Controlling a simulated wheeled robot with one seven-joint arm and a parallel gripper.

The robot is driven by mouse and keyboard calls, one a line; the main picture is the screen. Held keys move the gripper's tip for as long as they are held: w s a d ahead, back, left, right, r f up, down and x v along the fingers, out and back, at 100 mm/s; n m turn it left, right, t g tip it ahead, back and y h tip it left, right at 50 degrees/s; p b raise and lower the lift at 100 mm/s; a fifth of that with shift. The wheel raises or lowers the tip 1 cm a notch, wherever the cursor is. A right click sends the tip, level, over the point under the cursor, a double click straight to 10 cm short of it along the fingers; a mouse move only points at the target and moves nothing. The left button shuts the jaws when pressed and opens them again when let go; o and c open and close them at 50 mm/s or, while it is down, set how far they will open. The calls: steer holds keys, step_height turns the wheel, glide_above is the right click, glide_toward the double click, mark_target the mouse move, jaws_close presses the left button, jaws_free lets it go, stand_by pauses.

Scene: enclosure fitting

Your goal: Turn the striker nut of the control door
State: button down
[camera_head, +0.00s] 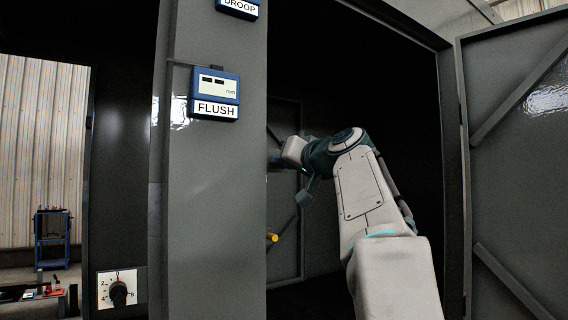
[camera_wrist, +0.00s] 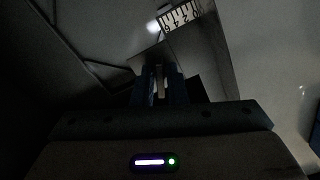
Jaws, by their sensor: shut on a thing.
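In the wrist view my gripper (camera_wrist: 158,84) has its two dark blue fingers close together on a small pale metal piece (camera_wrist: 159,70), which I take to be the striker nut. The room there is dim, and the fingers cover most of the piece. A white scale plate (camera_wrist: 179,17) with black marks and numbers sits just beyond it. In the head view my arm reaches into the dark opening, and my gripper is mostly hidden near the grey post's edge. The striker nut does not show there.
The grey post (camera_head: 215,210) carries a FLUSH readout (camera_head: 216,95), its digits showing dashes, and a partly cut-off DROOP readout (camera_head: 238,8). A numbered dial (camera_head: 118,290) is at lower left. An open braced door (camera_head: 515,170) stands right. A yellow-tipped rod (camera_head: 272,238) is inside the opening.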

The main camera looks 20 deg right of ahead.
steer(key=shift+f, duration=0.1)
steer(key=c, duration=1.5)
jaws_free()
steer(key=shift+a, duration=0.1)
steer(key=s+d+b, duration=0.1)
steer(key=s+d, duration=0.1)
steer(key=s, duration=1.1)
steer(key=shift+s+d, duration=0.3)
steer(key=shift+d, duration=0.05)
steer(key=shift+w, duration=0.1)
